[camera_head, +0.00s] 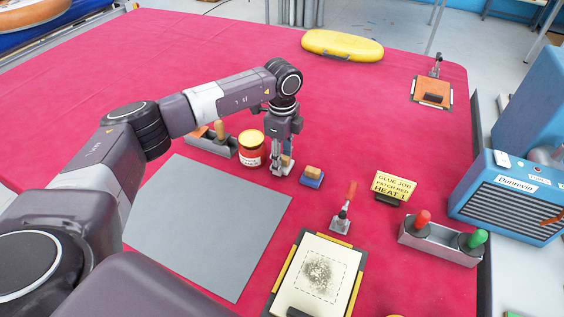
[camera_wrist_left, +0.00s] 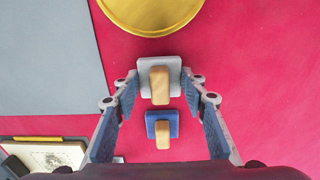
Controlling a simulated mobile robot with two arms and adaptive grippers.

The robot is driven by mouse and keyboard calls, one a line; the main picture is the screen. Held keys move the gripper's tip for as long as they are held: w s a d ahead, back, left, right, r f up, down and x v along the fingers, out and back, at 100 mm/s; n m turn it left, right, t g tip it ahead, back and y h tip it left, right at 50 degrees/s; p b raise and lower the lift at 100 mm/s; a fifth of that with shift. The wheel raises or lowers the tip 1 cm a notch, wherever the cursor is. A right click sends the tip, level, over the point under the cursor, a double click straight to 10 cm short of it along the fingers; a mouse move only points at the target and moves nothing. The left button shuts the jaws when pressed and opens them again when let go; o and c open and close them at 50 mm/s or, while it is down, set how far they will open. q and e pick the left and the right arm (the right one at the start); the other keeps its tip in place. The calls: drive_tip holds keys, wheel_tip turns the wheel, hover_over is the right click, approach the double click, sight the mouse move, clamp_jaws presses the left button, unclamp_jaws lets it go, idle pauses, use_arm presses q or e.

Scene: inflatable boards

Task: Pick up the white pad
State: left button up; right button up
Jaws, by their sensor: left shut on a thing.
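The white pad (camera_wrist_left: 147,66) has a tan wooden handle and sits between the fingertips of my left gripper (camera_wrist_left: 160,84) in the left wrist view. The fingers press on its two sides. In the head view my left gripper (camera_head: 283,168) points down just right of the glue jar and mostly hides the white pad. I cannot tell whether the pad touches the table. A blue pad (camera_head: 312,182) with a similar wooden handle lies just right of the gripper. It also shows below the white pad in the left wrist view (camera_wrist_left: 151,129). My right gripper is not in view.
A jar (camera_head: 251,151) with a yellow lid stands close left of the gripper. A grey sheet (camera_head: 205,220) lies in front. A patch board (camera_head: 318,275), a small sign (camera_head: 394,187) and a tray (camera_head: 440,242) with red and green handles are to the right. The red table's back is mostly clear.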

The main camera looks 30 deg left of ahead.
use_arm(q)
wheel_tip(320, 180, up, 19)
drive_tip(key=b, duration=0.2)
